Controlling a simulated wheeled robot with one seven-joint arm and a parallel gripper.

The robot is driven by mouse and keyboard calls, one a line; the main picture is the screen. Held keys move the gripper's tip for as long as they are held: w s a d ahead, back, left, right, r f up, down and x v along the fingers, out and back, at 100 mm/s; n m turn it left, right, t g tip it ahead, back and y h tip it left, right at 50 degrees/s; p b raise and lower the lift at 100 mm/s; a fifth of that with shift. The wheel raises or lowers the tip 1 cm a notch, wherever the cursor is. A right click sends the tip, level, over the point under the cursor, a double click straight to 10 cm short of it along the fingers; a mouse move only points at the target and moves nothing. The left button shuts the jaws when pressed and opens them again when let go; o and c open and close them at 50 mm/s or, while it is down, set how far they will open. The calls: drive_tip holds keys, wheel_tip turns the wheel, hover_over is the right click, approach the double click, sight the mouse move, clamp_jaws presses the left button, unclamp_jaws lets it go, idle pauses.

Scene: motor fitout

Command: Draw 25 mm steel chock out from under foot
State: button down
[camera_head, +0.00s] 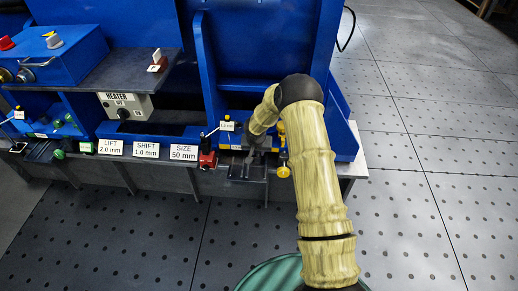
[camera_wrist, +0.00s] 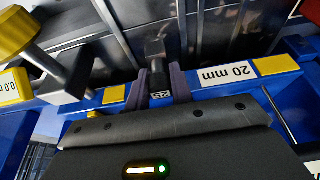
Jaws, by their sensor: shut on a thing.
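In the wrist view, my gripper (camera_wrist: 161,76) is shut on a small dark block marked 25, the 25 mm steel chock (camera_wrist: 160,96). The chock sits between the two purple-grey fingers. Dark metal lies just beyond the fingertips. Whether the chock is still under the foot cannot be told, and the foot is not clearly made out. In the head view, my gripper (camera_head: 254,150) is at the front of the blue stand, partly hidden by my arm, and the chock cannot be made out there.
A blue rail with a 20 mm label (camera_wrist: 227,75) runs beside the fingers. A yellow knob (camera_wrist: 18,30) stands at the left of the wrist view. Open floor (camera_head: 410,220) lies right.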

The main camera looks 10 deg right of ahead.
drive_tip(key=shift+a+f+b, duration=0.1)
drive_tip(key=shift+a+b, duration=0.05)
drive_tip(key=shift+b, duration=0.15)
drive_tip(key=shift+s+b, duration=0.35)
drive_tip(key=shift+s, duration=0.15)
drive_tip(key=shift+s+a+b, duration=0.3)
drive_tip(key=shift+s+b, duration=0.2)
drive_tip(key=shift+s, duration=0.1)
drive_tip(key=shift+s+a+b, duration=0.15)
drive_tip(key=shift+s+b, duration=0.7)
drive_tip(key=shift+b, duration=0.15)
drive_tip(key=shift+s+a+b, duration=0.3)
drive_tip(key=shift+s+b, duration=0.65)
drive_tip(key=shift+s+a+b, duration=0.35)
drive_tip(key=shift+s+b, duration=0.55)
drive_tip(key=shift+b, duration=0.1)
drive_tip(key=shift+s+a+b, duration=0.3)
drive_tip(key=shift+s+b, duration=0.65)
drive_tip(key=shift+r, duration=0.2)
wheel_tip(320, 180, up, 5)
drive_tip(key=p, duration=0.4)
